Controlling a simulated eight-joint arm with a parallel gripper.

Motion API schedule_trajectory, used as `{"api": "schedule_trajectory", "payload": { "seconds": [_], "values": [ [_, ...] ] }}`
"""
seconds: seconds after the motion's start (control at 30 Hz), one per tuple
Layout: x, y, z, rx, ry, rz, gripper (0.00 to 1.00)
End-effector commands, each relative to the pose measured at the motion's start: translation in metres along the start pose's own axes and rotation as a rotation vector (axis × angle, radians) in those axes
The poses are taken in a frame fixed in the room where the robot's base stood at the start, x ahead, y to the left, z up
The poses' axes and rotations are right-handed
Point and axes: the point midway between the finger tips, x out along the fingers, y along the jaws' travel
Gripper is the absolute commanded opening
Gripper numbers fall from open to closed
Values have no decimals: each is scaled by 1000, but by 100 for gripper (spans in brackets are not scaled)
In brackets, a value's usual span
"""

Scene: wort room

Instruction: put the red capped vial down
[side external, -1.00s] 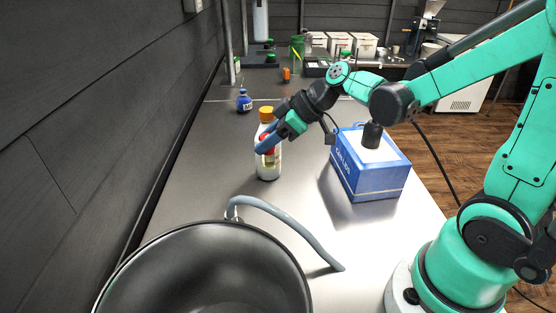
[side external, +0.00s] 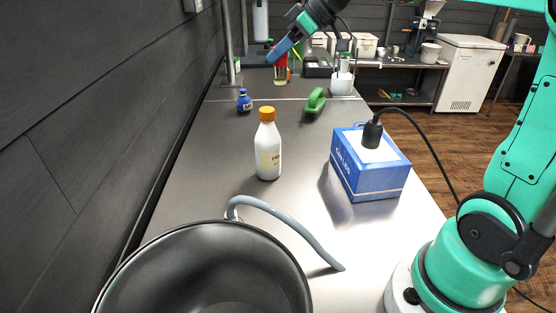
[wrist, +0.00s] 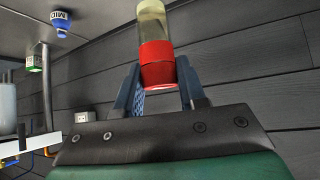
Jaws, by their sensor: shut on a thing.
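The red capped vial (wrist: 156,62) is between my gripper's two blue fingers (wrist: 160,88) in the wrist view, held by its red cap with the clear, yellowish body beyond. In the side external view my gripper (side external: 281,52) is over the far part of the steel bench, and the vial (side external: 280,72) shows small beneath it, cap up. I cannot tell whether its base touches the bench.
A white orange-capped bottle (side external: 268,150), a blue box (side external: 367,165) and a grey hose (side external: 290,225) are nearer. Bare bench (side external: 225,135) lies left of the white bottle.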

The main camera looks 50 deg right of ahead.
Motion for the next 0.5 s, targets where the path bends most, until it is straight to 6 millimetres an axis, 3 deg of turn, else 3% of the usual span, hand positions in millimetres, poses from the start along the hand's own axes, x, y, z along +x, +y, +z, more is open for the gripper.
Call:
{"api": "schedule_trajectory", "payload": {
  "seconds": [0.03,0.2,0.33,0.5],
  "values": [
    [-4,27,2,28,0,29,0],
    [-21,104,20,109,0,110,0],
    [-34,148,40,157,1,158,0],
    [-45,179,61,195,2,196,0]
  ]
}}
